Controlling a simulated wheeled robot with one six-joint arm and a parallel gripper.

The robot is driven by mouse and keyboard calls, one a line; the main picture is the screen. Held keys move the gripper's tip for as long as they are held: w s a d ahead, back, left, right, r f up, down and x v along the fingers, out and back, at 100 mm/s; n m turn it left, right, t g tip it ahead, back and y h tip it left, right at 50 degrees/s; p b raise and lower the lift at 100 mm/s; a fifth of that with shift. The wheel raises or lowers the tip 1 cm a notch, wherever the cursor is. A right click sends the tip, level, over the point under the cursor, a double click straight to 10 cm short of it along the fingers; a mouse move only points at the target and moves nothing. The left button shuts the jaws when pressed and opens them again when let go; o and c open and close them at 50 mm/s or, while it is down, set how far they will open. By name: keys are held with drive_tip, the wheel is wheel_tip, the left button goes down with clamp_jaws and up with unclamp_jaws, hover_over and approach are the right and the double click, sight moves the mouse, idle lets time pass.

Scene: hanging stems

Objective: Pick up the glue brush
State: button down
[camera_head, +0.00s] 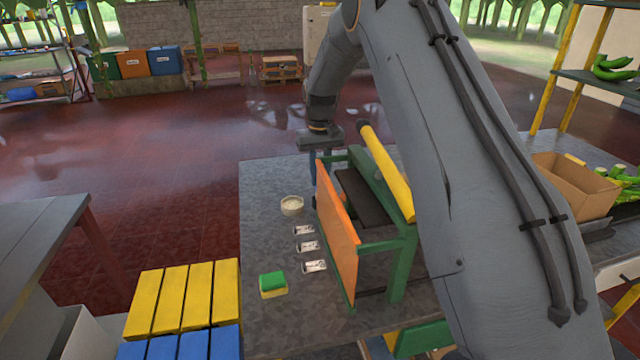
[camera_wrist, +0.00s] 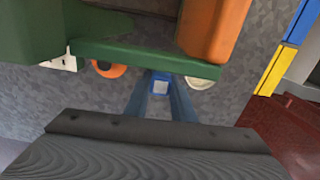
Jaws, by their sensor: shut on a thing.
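My gripper (camera_wrist: 160,100) points down at the far end of the workbench, beside a green frame with an orange panel. In the wrist view its two blue-grey fingers are closed on a small blue piece with a pale square end (camera_wrist: 160,86), which I take for the glue brush. Its lower part and any bristles are hidden. In the head view my gripper (camera_head: 313,172) is small and partly blocked by the frame, and the brush cannot be made out clearly.
The green frame with its orange panel (camera_head: 338,235) and yellow roller (camera_head: 385,170) stands close to my gripper. A pale round bowl (camera_head: 292,205), several small labelled cards and a green-yellow sponge (camera_head: 272,284) lie left of it. The bench (camera_head: 262,180) is bare at its far left.

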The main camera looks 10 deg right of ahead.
wheel_tip(320, 180, up, 16)
drive_tip(key=b, duration=0.4)
drive_tip(key=shift+f+b, duration=0.15)
drive_tip(key=shift+b, duration=0.2)
idle(1.2)
